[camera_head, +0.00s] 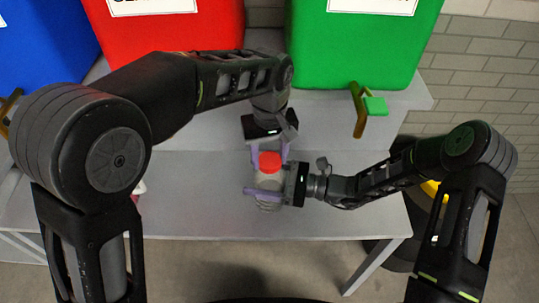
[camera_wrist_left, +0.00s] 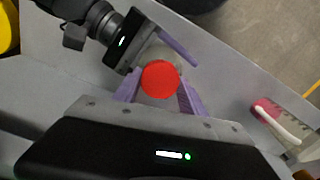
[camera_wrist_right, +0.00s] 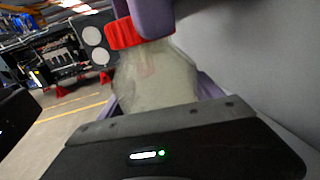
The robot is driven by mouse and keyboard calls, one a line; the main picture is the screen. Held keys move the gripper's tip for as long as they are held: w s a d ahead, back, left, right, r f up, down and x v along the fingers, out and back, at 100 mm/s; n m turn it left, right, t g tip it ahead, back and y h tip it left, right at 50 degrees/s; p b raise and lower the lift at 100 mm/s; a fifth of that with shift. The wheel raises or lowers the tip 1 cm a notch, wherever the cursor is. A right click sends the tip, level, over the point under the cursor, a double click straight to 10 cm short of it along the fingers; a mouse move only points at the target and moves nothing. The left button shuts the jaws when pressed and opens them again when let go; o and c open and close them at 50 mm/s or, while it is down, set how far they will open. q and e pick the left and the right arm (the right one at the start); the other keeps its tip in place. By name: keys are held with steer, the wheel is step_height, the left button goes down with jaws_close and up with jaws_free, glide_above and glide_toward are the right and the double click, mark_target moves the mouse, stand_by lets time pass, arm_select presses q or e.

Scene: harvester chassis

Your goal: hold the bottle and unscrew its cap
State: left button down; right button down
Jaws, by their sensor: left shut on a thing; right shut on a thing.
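A pale, translucent bottle with a red cap stands upright in the middle of the grey table. The bottle body (camera_head: 268,182) is between the purple fingers of my right gripper (camera_head: 270,192), which comes from the right and is shut on it. The red cap (camera_head: 270,162) is between the purple fingers of my left gripper (camera_head: 270,155), which reaches from behind and above and is shut on it. The left wrist view shows the cap (camera_wrist_left: 160,79) from above between the fingers. The right wrist view shows the bottle body (camera_wrist_right: 155,80) and the cap (camera_wrist_right: 140,31) side-on, partly hidden by a purple finger.
Blue (camera_head: 45,45), red (camera_head: 170,30) and green (camera_head: 360,50) bins stand along the back of the grey table (camera_head: 200,215). A pink and white object (camera_wrist_left: 277,122) lies on the table, mostly hidden behind my left arm in the head view. The front right of the table is clear.

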mark_target(269, 160)
arm_select(q)
steer(key=n, duration=0.5)
steer(key=shift+n, duration=0.3)
steer(key=n, duration=0.3)
steer(key=shift+r, duration=0.2)
steer(key=shift+r, duration=0.95)
steer(key=shift+r, duration=2)
arm_select(e)
jaws_free()
